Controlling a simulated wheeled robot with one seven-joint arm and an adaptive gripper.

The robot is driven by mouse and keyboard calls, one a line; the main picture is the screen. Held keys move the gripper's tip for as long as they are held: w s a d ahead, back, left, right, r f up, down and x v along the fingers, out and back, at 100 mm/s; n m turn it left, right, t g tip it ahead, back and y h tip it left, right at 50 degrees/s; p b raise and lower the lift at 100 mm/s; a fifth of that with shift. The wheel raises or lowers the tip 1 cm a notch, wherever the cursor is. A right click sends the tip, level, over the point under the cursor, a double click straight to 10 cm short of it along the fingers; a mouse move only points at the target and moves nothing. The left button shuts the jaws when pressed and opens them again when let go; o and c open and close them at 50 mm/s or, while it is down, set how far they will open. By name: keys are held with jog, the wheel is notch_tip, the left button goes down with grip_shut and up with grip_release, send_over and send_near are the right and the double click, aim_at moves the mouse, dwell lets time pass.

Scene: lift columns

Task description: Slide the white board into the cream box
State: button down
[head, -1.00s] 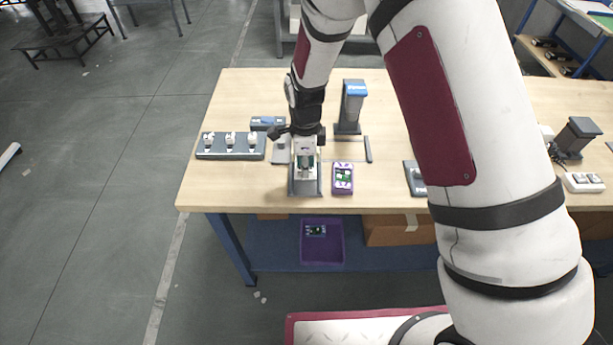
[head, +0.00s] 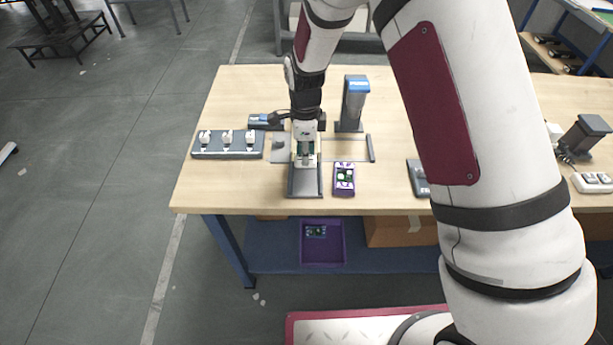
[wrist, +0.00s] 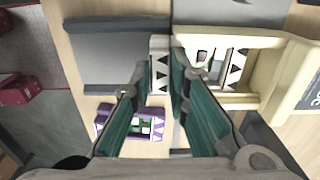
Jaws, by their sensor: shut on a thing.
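The white board (wrist: 160,62) is pale, with dark triangles along its end. My gripper (wrist: 161,80) is shut on its near end. In the wrist view, a pale toothed end with cut-outs (wrist: 237,68) shows inside the cream box (wrist: 285,45) past the right finger; it appears to be the board's far part, though the finger hides the middle. The cream box has raised walls and a dark label. In the head view, my gripper (head: 305,152) is over the far end of the grey tray (head: 305,185); the box is largely hidden there.
A purple board (head: 344,178) lies right of the tray. A grey block with several white pieces (head: 228,143) stands left. A grey post with a blue top (head: 354,100) stands behind. A purple bin (head: 322,242) sits on the lower shelf. Bare tabletop lies at the front left.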

jog(key=shift+w+b, duration=0.65)
jog(key=shift+w, duration=0.5)
jog(key=c, duration=1.6)
grip_release()
jog(key=shift+r, duration=0.1)
jog(key=shift+r+p, duration=1.05)
jog(key=shift+r, duration=1.9)
